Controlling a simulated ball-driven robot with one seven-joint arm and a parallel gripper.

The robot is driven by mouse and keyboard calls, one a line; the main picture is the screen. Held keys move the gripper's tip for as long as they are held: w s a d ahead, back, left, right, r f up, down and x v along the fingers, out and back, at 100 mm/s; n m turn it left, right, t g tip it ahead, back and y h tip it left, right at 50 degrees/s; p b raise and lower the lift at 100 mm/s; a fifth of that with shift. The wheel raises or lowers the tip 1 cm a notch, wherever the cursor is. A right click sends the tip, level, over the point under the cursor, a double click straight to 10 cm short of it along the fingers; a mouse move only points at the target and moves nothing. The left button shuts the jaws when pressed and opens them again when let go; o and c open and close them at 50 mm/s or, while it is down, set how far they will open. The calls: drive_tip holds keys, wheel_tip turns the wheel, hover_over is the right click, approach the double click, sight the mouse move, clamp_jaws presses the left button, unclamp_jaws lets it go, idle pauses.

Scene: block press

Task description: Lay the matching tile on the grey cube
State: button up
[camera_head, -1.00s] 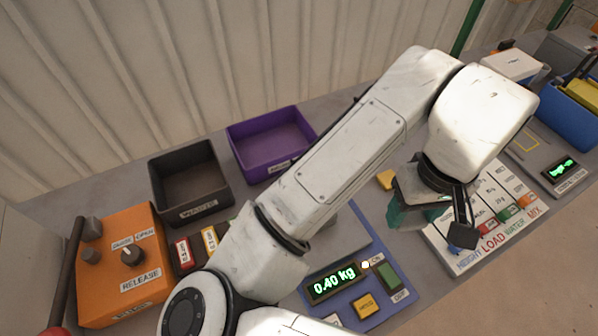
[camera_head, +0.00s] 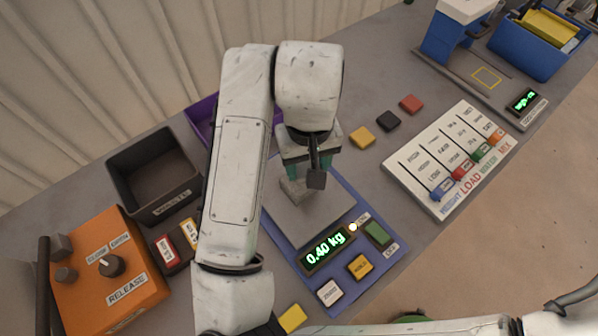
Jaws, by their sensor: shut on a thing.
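The grey cube (camera_head: 294,189) stands on the pan of the blue scale, partly covered by my gripper. My gripper (camera_head: 308,172) is low over the cube, with teal showing at its fingers. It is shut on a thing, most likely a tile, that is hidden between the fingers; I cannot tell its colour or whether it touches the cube. A yellow tile (camera_head: 362,137), a black tile (camera_head: 388,121) and a red tile (camera_head: 410,104) lie in a row to the right of my gripper.
The blue scale (camera_head: 290,240) reads 0.40 kg and has buttons at its front. An orange release box (camera_head: 135,285) and a dark bin (camera_head: 120,168) stand left. A purple bin (camera_head: 200,108) is partly behind my arm. A white slider panel (camera_head: 410,165) lies right.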

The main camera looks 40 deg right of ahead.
sight(299, 167)
drive_tip(key=shift+w+a+f, duration=0.25)
drive_tip(key=shift+w+f, duration=0.1)
drive_tip(key=shift+f, duration=0.15)
drive_tip(key=f, duration=0.2)
drive_tip(key=f+p, duration=0.1)
drive_tip(key=shift+w+a, duration=0.2)
drive_tip(key=shift+w, duration=0.05)
drive_tip(key=shift+f, duration=0.45)
drive_tip(key=shift+f, duration=0.2)
drive_tip(key=o, duration=1)
drive_tip(key=shift+r, duration=0.1)
